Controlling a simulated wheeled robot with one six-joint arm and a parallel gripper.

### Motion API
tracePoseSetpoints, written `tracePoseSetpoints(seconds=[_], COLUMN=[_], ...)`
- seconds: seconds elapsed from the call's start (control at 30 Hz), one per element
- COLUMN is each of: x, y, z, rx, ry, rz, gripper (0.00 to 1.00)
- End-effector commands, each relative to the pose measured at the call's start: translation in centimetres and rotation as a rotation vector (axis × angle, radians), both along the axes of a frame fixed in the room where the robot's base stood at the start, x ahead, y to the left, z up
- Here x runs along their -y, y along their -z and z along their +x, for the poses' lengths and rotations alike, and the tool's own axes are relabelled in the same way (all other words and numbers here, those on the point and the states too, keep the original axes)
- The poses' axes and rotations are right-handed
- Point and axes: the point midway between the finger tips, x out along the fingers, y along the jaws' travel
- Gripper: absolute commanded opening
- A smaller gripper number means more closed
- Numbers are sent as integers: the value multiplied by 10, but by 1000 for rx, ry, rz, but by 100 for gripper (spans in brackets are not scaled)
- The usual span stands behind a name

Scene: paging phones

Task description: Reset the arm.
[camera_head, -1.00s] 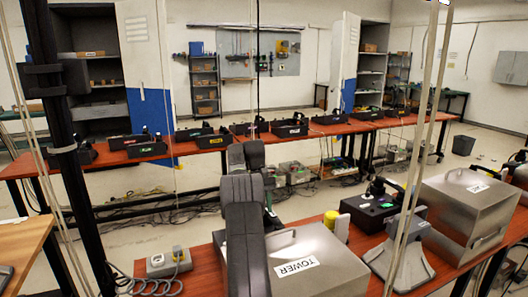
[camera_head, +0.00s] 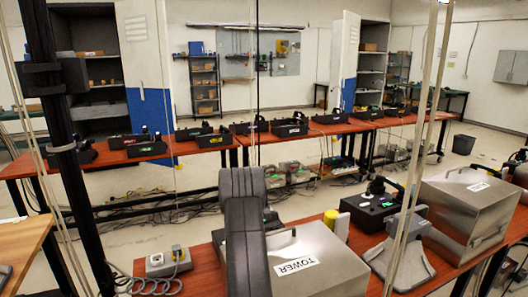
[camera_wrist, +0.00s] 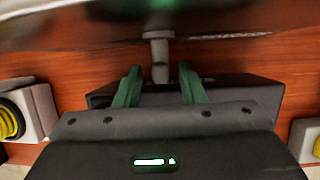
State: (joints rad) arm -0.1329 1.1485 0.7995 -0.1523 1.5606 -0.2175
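My arm (camera_head: 243,215) rises over the front table in the head view, a dark grey link in front of the TOWER case. My gripper is hidden behind it or out of sight there. In the wrist view my gripper (camera_wrist: 160,85) shows two green fingers standing apart, with no held object visible between them. A black box (camera_wrist: 240,90) lies beyond the fingers, and a grey post (camera_wrist: 158,50) shows in line with the gap. I cannot tell how far the fingers are from either.
Thin cords hang in front. Black trays line the back table (camera_head: 190,148); floor lies between.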

Motion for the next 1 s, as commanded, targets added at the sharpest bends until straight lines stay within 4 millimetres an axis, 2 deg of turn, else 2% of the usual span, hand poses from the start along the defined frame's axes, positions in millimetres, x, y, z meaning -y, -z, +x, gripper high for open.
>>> tracePoseSetpoints(seconds=[0.03,0.7,1.0], x=[-3,-11,-12], y=[6,9,7], z=[-1,-4,-5], rx=[15,228,276], ry=[-5,-3,-1], rz=[-39,-557,-671], gripper=[36,36,36])
